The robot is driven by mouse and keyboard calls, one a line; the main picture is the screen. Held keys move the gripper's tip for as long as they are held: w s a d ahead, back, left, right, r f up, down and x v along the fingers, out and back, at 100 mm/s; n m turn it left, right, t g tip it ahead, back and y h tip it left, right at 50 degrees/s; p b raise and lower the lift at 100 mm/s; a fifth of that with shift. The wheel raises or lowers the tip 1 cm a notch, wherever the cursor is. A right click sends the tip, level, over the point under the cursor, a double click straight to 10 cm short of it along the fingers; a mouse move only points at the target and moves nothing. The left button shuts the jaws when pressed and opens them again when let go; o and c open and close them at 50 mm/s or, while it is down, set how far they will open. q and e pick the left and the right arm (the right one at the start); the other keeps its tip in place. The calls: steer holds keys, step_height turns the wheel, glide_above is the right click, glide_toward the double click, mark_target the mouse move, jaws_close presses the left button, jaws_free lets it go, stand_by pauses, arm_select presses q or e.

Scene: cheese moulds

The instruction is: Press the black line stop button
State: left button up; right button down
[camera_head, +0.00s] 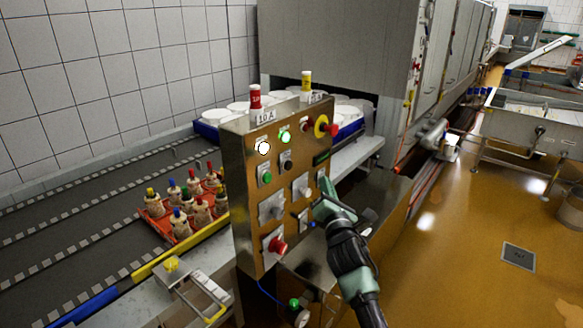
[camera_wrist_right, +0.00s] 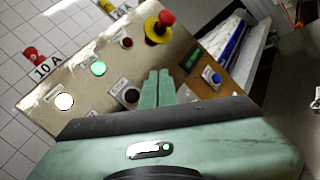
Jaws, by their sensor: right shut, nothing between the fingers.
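The control panel (camera_head: 245,215) is a brown metal box with lamps and buttons. A black button (camera_head: 286,160) sits on its upper face, below the lit green lamp (camera_head: 285,137) and right of a green button (camera_head: 265,174). In the right wrist view the black button (camera_wrist_right: 130,95) shows just left of my fingers. My right gripper (camera_head: 323,182) is shut and empty, in front of the panel's right side, lower right of the black button. Its closed fingertips (camera_wrist_right: 158,74) also show in the right wrist view. Contact with the panel cannot be told. My left gripper is not in view.
A red emergency stop on a yellow collar (camera_head: 321,126) sticks out at the panel's upper right. A red knob (camera_head: 277,246) is low on the panel. Open floor (camera_head: 460,240) lies right.

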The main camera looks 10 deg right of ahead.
mark_target(288, 165)
steer(key=shift+r, duration=0.3)
steer(key=shift+w, duration=0.1)
steer(key=w+a+b, duration=0.5)
steer(key=w+b, duration=0.2)
steer(key=shift+a, duration=0.2)
stand_by(2.1)
